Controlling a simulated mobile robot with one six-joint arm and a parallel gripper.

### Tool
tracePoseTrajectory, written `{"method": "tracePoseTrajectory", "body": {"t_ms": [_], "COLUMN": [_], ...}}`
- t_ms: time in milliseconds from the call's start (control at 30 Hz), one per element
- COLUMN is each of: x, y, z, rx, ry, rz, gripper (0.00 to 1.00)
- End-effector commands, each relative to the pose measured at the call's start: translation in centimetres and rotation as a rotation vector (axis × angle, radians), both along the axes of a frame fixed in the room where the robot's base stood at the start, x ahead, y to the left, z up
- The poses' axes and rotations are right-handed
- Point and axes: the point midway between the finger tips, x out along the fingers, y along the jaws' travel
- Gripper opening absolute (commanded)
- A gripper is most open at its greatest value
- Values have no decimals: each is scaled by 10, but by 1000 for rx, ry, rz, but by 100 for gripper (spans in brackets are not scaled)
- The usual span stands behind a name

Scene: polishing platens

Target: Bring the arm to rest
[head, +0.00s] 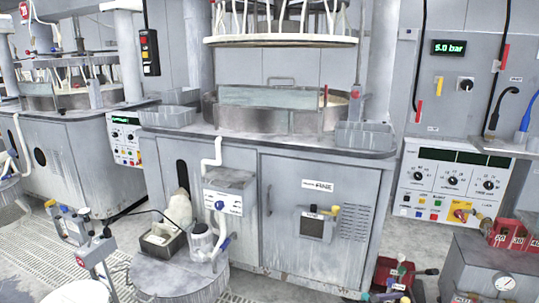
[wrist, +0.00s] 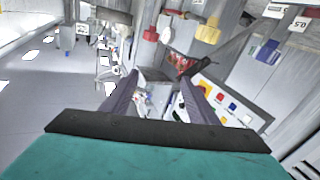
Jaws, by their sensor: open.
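My gripper (wrist: 157,82) shows in the wrist view, with its two dark fingers spread apart and nothing between them. Behind the fingers are a teal body and a black crossbar at the bottom of the picture. Past the fingertips, some distance off, are a red item and a white control panel (wrist: 225,104) with coloured buttons. The fingers appear to touch nothing. I cannot make out my gripper in the head view.
In the head view, a grey polishing machine (head: 225,190) stands in the middle under a raised round plate (head: 280,41). A round drum (head: 180,278) stands in front. A control panel (head: 452,180) and a gauge box (head: 492,277) stand at right. Grating floor (head: 60,260) shows at left.

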Motion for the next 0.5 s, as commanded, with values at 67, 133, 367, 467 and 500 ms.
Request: {"method": "tracePoseTrajectory", "body": {"t_ms": [67,133,367,467,500], "x": [0,7,28,32,33], "y": [23,40,109,140,153], "z": [17,21,24,20,19], "rx": [-3,0,47,84,101], "ry": [25,41,97,130,142], "rz": [103,199,527,659,709], "gripper": [54,54,54,54,54]}}
